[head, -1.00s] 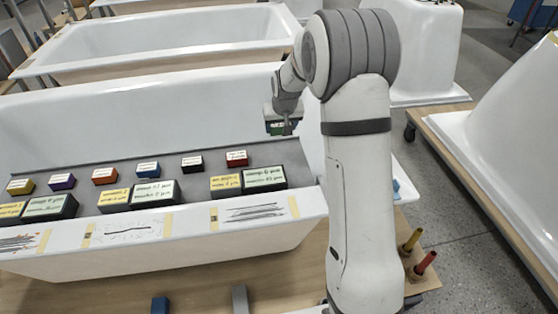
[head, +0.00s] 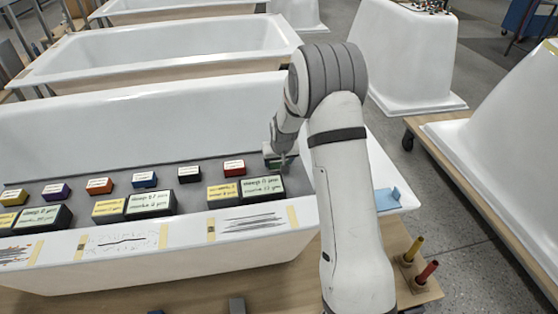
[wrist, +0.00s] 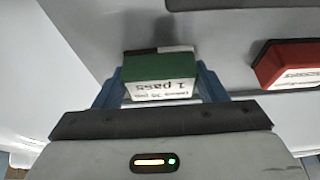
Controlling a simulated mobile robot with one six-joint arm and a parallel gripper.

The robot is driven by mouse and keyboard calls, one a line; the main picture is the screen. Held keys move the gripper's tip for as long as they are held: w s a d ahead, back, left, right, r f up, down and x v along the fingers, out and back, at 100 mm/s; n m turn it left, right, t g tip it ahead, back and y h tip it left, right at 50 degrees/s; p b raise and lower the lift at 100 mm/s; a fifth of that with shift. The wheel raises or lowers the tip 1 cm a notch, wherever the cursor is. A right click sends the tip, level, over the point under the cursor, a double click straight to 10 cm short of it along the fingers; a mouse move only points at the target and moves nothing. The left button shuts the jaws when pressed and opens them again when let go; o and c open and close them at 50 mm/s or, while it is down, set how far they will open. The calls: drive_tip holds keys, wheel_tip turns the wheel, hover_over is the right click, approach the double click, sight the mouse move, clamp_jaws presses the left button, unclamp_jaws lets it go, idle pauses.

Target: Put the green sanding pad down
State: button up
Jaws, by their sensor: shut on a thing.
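The green sanding pad (wrist: 160,66) has a white label with black print on one face. In the wrist view it sits between the two blue fingers of my gripper (wrist: 161,82), which is shut on it. In the head view my gripper (head: 277,160) is low inside the nearest tub, just right of the red pad (head: 234,168), and the green pad (head: 271,163) shows only as a small patch. I cannot tell whether the pad touches the grey surface (head: 215,172) below it.
The red pad also shows at the right of the wrist view (wrist: 288,64). Black (head: 189,174), blue (head: 144,180), orange (head: 99,186) and other pads stand in a row to the left. Larger labelled blocks (head: 262,189) stand in front. The white tub's wall (head: 150,120) rises behind.

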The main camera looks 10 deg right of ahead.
drive_tip(key=o, duration=0.5)
drive_tip(key=shift+f, duration=0.1)
drive_tip(key=o, duration=0.5)
drive_tip(key=shift+c, duration=0.2)
drive_tip(key=shift+s+r, duration=0.15)
drive_tip(key=shift+r, duration=0.5)
drive_tip(key=v, duration=1.1)
drive_tip(key=s+r, duration=0.4)
drive_tip(key=s, duration=0.3)
drive_tip(key=s+r, duration=0.4)
drive_tip(key=s, duration=0.3)
drive_tip(key=s+r+g, duration=0.1)
drive_tip(key=s+g, duration=0.1)
drive_tip(key=s, duration=1.6)
drive_tip(key=shift+r, duration=0.15)
